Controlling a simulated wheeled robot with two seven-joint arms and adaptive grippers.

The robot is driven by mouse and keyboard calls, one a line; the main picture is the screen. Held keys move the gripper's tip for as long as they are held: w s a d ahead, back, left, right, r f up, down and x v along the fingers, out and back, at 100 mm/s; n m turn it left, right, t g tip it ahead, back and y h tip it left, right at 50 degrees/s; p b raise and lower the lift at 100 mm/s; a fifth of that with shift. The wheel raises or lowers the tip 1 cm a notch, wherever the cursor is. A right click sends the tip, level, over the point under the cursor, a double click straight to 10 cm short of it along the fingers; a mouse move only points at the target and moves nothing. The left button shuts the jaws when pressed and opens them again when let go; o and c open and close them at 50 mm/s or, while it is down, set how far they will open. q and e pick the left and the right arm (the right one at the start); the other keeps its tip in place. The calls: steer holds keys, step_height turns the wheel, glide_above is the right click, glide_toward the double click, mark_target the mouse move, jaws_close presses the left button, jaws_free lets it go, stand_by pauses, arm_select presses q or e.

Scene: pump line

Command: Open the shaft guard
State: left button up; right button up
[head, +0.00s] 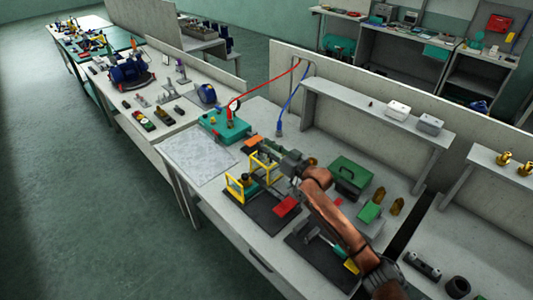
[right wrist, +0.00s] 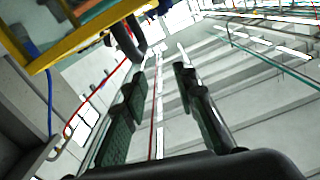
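The shaft guard appears to be the yellow frame (head: 265,166) on a dark base plate on the bench, in the middle of the head view. A yellow frame edge (right wrist: 85,42) also crosses the upper left of the right wrist view. My right gripper (head: 287,163) is at the right side of the yellow frame in the head view, close to it; contact cannot be told. In the right wrist view its two padded fingers (right wrist: 160,108) stand apart with nothing between them. My left gripper is not in view.
A teal box with a gauge (head: 222,124) and red and blue hoses stands behind the frame. A green toolbox (head: 350,175) and a red block (head: 286,205) are near my right arm. A pale flat plate (head: 197,158) lies at the left.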

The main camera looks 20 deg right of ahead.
step_height(320, 180, up, 6)
steer(key=shift+f, duration=0.1)
stand_by(0.4)
